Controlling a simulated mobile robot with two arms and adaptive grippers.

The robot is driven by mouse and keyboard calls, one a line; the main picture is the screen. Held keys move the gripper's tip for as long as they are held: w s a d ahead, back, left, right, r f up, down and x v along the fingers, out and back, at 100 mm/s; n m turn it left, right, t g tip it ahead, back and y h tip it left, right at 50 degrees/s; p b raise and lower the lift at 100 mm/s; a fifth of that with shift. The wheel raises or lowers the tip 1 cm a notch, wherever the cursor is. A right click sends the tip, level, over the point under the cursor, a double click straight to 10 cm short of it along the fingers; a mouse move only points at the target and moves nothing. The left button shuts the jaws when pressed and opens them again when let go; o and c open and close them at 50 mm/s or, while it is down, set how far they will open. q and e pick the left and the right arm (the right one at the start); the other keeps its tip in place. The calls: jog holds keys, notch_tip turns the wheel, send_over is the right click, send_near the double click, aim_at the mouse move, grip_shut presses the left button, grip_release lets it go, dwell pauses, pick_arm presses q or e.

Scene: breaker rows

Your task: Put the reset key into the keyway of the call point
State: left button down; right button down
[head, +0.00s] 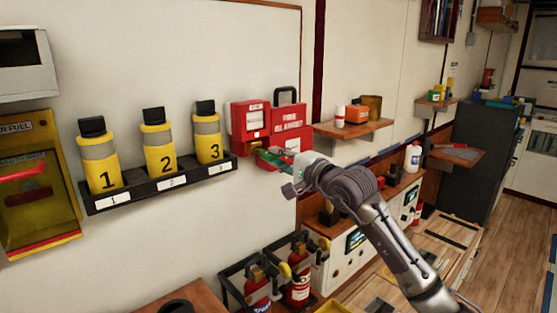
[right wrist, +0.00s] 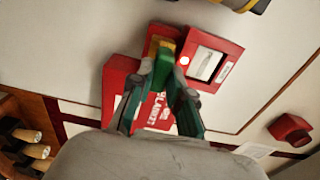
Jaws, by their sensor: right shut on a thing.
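The red call point (head: 249,117) is on the wall beside the red fire blanket box (head: 290,122). In the right wrist view the call point (right wrist: 231,48) shows its white window and a small lit lamp. My right gripper (head: 262,154) is at the lower part of the call point. In the right wrist view my right gripper (right wrist: 165,72) is shut on a green piece, which I take to be the reset key (right wrist: 166,54). A yellow part (right wrist: 154,44) shows just past it. The keyway is hidden, so I cannot tell whether the key is in it. My left gripper is not in view.
A dark rack (head: 160,187) with three yellow numbered bottles is left of the call point. A wooden shelf (head: 352,129) with small items is on the right. Fire extinguishers (head: 299,287) stand below. The wall around the call point's left side is bare.

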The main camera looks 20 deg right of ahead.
jog(key=shift+x, duration=1.35)
jog(key=c, duration=1)
grip_release()
jog(key=shift+w, duration=0.1)
jog(key=v, duration=1.2)
jog(key=shift+a, duration=0.1)
